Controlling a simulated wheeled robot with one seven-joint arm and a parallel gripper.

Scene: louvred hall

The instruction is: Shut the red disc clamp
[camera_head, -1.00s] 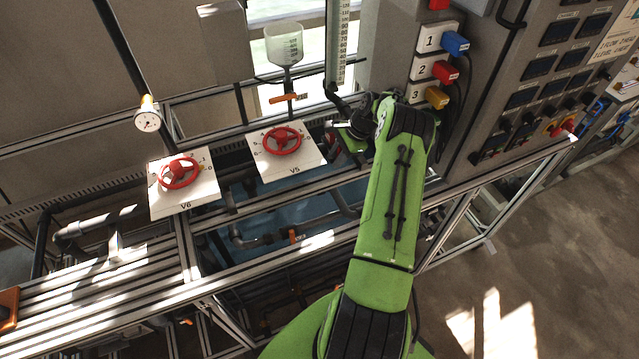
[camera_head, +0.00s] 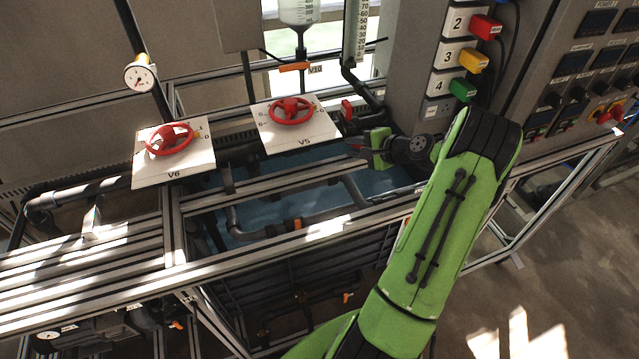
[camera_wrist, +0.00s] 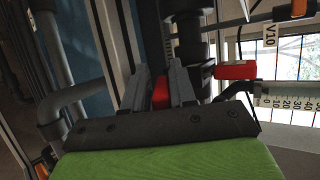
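In the wrist view a red piece (camera_wrist: 160,93) shows in the narrow gap between the two grey fingers of my gripper (camera_wrist: 160,85). It looks flush with both fingers, but I cannot tell if they press on it or if it is the disc clamp. A second red part (camera_wrist: 237,70), like a handle, lies to the right of the fingers, apart from them. In the head view a red handle (camera_head: 346,110) stands on the dark pipe below the level tube. My gripper (camera_head: 362,150) is just below and right of it, pointing left, its fingertips small and partly unclear.
Panels V5 (camera_head: 322,131) and V6 (camera_head: 148,164) with red handwheels lie to the left. An orange-handled valve V10 (camera_head: 294,67) sits under the funnel. A grey cabinet with coloured plugs (camera_head: 486,28) stands at the right. Metal rails (camera_head: 270,240) run in front.

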